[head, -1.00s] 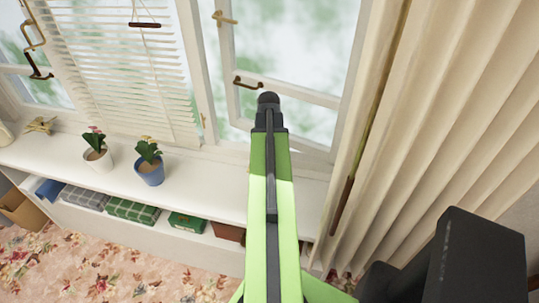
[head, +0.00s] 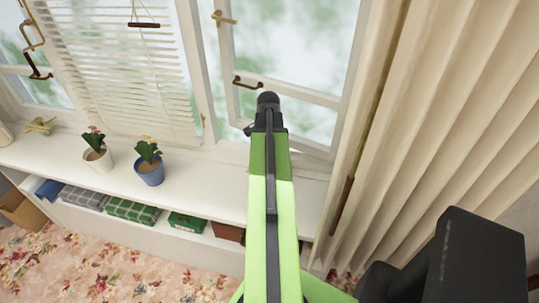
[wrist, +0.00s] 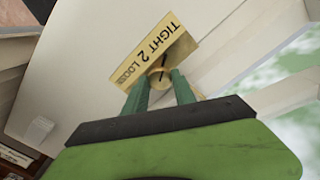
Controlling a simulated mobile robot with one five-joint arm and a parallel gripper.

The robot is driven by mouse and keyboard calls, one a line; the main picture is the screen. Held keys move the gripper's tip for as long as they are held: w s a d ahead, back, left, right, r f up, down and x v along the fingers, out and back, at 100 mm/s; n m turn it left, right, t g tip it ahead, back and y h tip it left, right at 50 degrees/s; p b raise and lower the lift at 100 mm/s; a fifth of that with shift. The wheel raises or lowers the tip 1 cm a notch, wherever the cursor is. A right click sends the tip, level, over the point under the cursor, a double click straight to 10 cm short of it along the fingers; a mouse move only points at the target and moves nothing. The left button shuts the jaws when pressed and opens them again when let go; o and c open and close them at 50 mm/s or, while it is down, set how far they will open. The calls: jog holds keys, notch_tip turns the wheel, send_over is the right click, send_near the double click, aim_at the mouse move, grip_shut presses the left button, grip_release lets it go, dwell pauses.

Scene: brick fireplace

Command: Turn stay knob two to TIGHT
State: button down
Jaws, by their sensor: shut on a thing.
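In the wrist view, a brass plate (wrist: 188,47) lettered TIGHT, 2 and LOOSE sits on a pale frame, its text running diagonally. The small round brass knob (wrist: 159,77) is beside the 2, with a dark line across its face running nearly upright in the picture. My gripper (wrist: 160,88) has its two green fingers on either side of the knob, shut on it. The fingers hide part of the knob's rim, and I cannot tell its exact setting. In the head view my arm hides the knob and the gripper's fingers.
A white flower pot (head: 98,160) and a blue pot (head: 150,173) stand on the white sill (head: 205,187) at left. A pleated curtain (head: 440,110) hangs at right. Brass window handles (head: 248,83) and blinds (head: 125,80) are behind.

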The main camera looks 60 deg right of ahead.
jog(key=shift+a, duration=0.1)
jog(key=c, duration=1)
grip_release()
jog(key=shift+w, duration=0.1)
jog(key=shift+r+p, duration=0.45)
jog(key=shift+p, duration=0.05)
notch_tip(320, 180, up, 17)
jog(key=p, duration=1.6)
jog(key=shift+f, duration=0.2)
jog(key=shift+f, duration=0.1)
